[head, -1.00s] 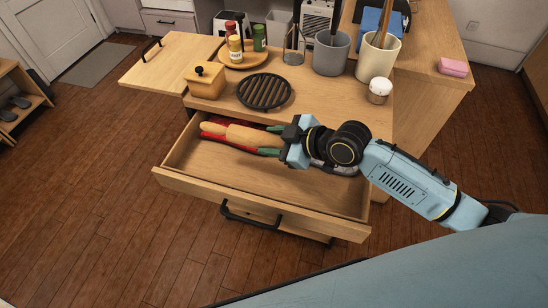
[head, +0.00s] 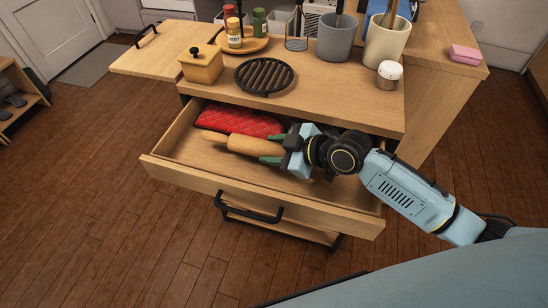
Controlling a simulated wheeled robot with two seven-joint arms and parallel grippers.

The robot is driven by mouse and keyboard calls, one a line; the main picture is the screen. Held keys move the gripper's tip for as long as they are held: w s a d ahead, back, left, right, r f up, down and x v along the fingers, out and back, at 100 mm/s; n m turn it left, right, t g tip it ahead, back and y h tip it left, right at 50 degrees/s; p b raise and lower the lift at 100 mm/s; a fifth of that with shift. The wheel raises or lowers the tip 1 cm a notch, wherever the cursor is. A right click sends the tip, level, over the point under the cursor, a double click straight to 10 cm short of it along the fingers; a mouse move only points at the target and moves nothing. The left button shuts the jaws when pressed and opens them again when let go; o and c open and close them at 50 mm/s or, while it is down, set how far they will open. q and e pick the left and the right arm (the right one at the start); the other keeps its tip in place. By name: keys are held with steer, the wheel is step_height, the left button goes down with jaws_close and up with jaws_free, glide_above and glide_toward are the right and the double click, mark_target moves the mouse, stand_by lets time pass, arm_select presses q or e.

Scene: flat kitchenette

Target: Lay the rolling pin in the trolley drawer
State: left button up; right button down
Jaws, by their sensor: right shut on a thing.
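The wooden rolling pin (head: 243,144) is in the open trolley drawer (head: 262,196), lying lengthwise in front of a red quilted cloth (head: 238,120). My right gripper (head: 276,146) is shut on the pin's right end, its green fingertips on either side of it. The gripper reaches in from the right, over the drawer. I cannot tell whether the pin touches the drawer floor. My left gripper is not in view.
The trolley top (head: 330,105) above holds a black round trivet (head: 264,75), a wooden box (head: 201,66), a grey pot (head: 336,40), a cream pot (head: 386,42) and a shaker (head: 389,74). The drawer's front left floor is bare.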

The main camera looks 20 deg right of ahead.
steer(key=shift+f+b, duration=0.35)
steer(key=shift+f, duration=0.35)
steer(key=shift+d+f, duration=0.1)
steer(key=shift+d, duration=0.2)
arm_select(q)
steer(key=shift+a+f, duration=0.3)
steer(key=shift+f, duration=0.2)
arm_select(e)
steer(key=shift+a, duration=0.1)
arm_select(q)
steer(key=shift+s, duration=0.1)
arm_select(e)
steer(key=shift+f, duration=0.2)
arm_select(q)
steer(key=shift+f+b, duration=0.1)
steer(key=shift+b, duration=0.2)
arm_select(e)
steer(key=c, duration=0.8)
jaws_free()
steer(key=shift+f, duration=0.15)
